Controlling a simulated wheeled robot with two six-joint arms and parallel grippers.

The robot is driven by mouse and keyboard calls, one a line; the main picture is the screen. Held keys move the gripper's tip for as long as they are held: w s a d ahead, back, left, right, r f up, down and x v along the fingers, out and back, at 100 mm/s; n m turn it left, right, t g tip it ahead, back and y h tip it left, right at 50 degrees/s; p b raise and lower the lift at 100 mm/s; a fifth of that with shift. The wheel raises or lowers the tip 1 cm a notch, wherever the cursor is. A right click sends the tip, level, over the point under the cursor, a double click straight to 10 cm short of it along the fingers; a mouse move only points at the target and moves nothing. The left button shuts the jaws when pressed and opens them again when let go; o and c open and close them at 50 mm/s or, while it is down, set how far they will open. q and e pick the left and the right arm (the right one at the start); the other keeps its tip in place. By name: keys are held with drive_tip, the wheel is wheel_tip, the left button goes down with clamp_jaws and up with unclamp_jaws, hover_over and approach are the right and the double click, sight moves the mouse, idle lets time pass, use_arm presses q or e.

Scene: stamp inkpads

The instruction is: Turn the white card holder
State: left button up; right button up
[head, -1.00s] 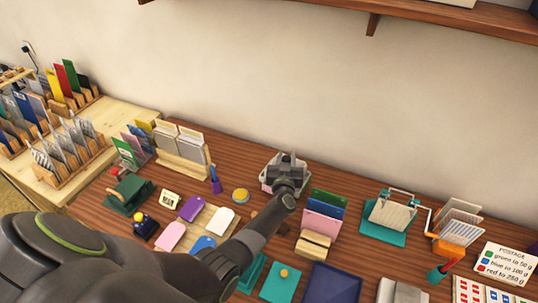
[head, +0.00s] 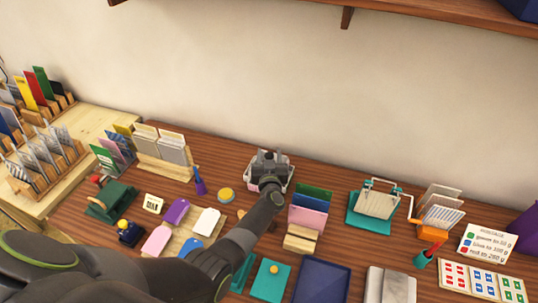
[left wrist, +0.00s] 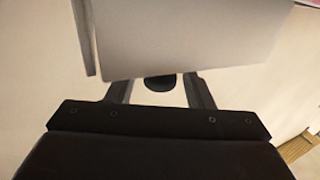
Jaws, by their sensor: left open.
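The white card holder (head: 287,180) stands at the back middle of the brown desk, near the wall. In the head view, my left gripper (head: 268,157) is over it and hides much of it; a pink patch shows at its lower left. In the left wrist view, a pale grey-white panel (left wrist: 185,42), seemingly part of the holder or a card in it, is just beyond the fingers. My left gripper (left wrist: 160,88) is open, its two dark fingers apart. I cannot tell whether they touch the panel. My right gripper is not in view.
Right of the holder stands a rack of green, blue and pink cards (head: 309,208). A yellow round pad (head: 226,195) and a purple pen stand (head: 200,182) are to its left. The wall (head: 250,80) is close behind.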

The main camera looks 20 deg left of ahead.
use_arm(q)
drive_tip(key=p+v, duration=0.1)
drive_tip(key=v, duration=0.6)
drive_tip(key=shift+s, duration=0.15)
